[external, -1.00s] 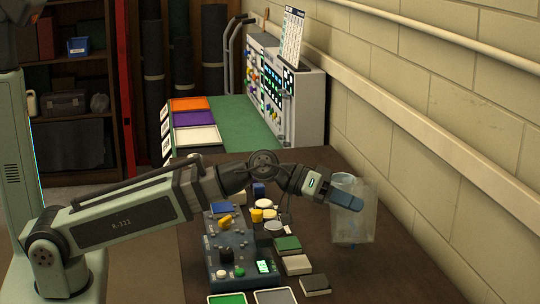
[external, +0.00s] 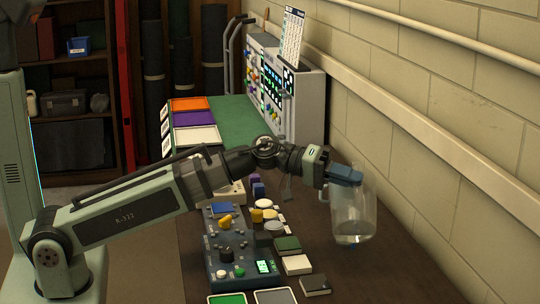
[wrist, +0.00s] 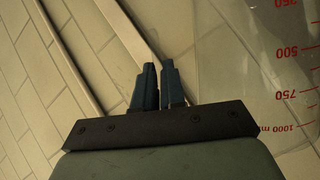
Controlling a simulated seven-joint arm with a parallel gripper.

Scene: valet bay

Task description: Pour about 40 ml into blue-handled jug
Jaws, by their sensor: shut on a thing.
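A clear measuring jug (external: 362,205) hangs from my gripper (external: 346,175) at the right of the dark bench, close to the wall. It looks about upright in the external view, with a shallow layer of greyish liquid at its bottom. In the wrist view, the jug's wall (wrist: 262,75) fills the right side, with red marks up to 1000 ml. My blue fingers (wrist: 159,80) are close together beside it.
A control box (external: 235,255) with knobs and a lit green display stands left of the jug. The block wall (external: 460,190) is close on the right. Coloured trays (external: 192,118) and a switch panel (external: 290,95) are farther back.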

